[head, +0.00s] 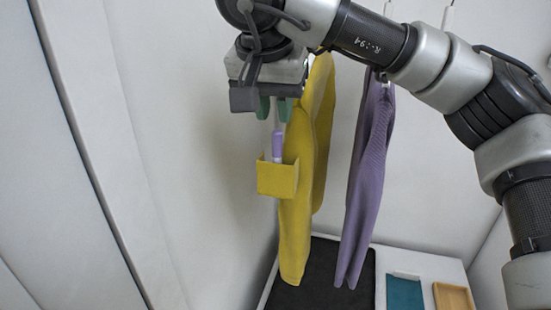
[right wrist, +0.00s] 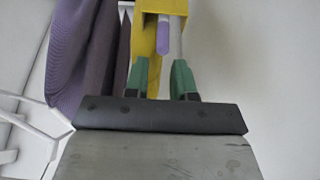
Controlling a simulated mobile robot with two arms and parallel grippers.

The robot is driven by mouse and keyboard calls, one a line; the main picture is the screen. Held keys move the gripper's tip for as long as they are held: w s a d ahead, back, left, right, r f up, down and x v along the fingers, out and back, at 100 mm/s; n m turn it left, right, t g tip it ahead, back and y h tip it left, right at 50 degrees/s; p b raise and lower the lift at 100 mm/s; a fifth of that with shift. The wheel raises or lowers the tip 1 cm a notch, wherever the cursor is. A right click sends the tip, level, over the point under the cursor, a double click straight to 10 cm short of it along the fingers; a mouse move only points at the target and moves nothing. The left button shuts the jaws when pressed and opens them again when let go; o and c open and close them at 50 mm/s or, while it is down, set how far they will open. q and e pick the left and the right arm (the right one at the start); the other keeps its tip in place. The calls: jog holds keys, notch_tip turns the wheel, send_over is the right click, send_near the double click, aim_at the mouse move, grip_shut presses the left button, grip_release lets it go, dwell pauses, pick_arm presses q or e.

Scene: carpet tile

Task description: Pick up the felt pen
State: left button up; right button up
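The felt pen (head: 278,143), white with a purple part, stands upright in a small yellow pocket (head: 277,179) in the head view. Its lower end is hidden in the pocket. My right gripper (head: 275,109) hangs just above the pen with its green fingers apart. In the right wrist view the pen (right wrist: 163,36) shows beyond the open fingers (right wrist: 162,80), near the gap between them. I see no contact between finger and pen. My left gripper is out of view.
A yellow garment (head: 296,230) hangs behind the pocket, and a purple garment (head: 366,175) hangs to its right. A black mat (head: 322,272), a teal item (head: 404,293) and a wooden tray (head: 453,297) lie below. The space left of the pocket is clear up to a white wall.

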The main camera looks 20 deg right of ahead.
aim_at(276, 132)
jog(key=shift+x, duration=0.95)
jog(key=x, duration=0.1)
jog(key=p+x, duration=0.1)
jog(key=x, duration=0.1)
jog(key=p+x, duration=0.1)
jog(key=shift+w+f, duration=0.2)
jog(key=shift+w, duration=0.15)
jog(key=shift+f, duration=0.35)
jog(key=shift+w+d+f, duration=0.1)
jog(key=shift+d+f, duration=0.05)
jog(key=shift+f, duration=0.15)
jog(key=shift+c, duration=0.6)
grip_shut()
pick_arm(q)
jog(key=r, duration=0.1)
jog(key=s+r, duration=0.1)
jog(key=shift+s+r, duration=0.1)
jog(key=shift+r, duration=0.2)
pick_arm(e)
jog(key=shift+r, duration=0.2)
